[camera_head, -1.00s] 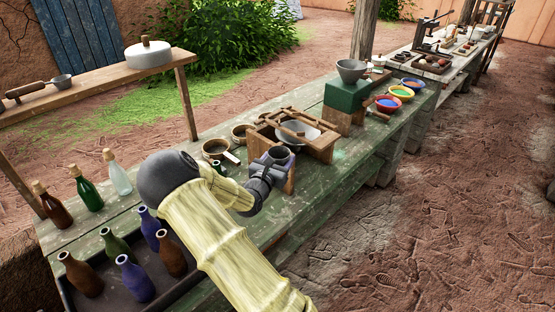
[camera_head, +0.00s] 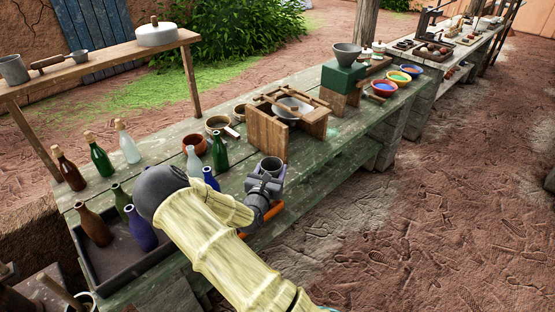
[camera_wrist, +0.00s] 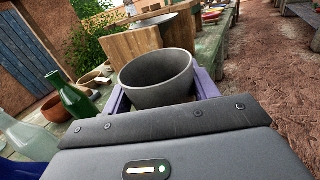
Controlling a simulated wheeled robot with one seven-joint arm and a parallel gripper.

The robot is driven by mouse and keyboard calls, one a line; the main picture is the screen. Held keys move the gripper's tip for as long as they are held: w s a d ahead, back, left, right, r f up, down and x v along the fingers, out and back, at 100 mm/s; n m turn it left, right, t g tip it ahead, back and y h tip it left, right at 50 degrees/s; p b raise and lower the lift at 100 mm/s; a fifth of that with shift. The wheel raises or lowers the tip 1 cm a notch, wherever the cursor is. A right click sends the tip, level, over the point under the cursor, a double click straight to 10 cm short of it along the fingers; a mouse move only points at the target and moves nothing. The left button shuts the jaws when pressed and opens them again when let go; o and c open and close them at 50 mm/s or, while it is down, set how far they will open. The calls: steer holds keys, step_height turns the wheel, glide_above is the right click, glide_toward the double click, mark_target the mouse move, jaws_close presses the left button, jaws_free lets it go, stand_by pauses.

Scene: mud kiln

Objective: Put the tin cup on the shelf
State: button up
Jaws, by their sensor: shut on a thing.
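The tin cup (camera_head: 271,164) is grey and open-topped. My gripper (camera_head: 269,176) is shut on it and holds it roughly upright near the front edge of the green table. In the wrist view the cup (camera_wrist: 158,88) sits between the two purple fingers; its inside looks empty. The shelf (camera_head: 112,62) is a raised wooden plank on posts at the upper left, well away from my gripper. On it are a grey mug (camera_head: 13,70), a ladle (camera_head: 80,56) and a pale lidded pot (camera_head: 157,35).
The green table (camera_head: 222,185) carries a wooden frame with a bowl (camera_head: 268,137) just behind the cup. Several bottles stand left of my arm, some in a dark tray (camera_head: 105,268). Clay bowls (camera_head: 194,144) stand nearby. The shelf has bare plank between ladle and pot.

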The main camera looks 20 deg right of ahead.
steer(key=s+a+f+n+t+y, duration=0.2)
steer(key=s+a+f+n+y, duration=0.2)
steer(key=f, duration=0.5)
steer(key=s+a+f+n+t+y, duration=0.2)
steer(key=s+a+f+n+y, duration=0.2)
steer(key=s+a+f+y, duration=0.3)
step_height(320, 180, down, 3)
steer(key=shift+s+a+r+y, duration=0.15)
steer(key=shift+s+a+y, duration=0.15)
steer(key=shift+s+a, duration=0.45)
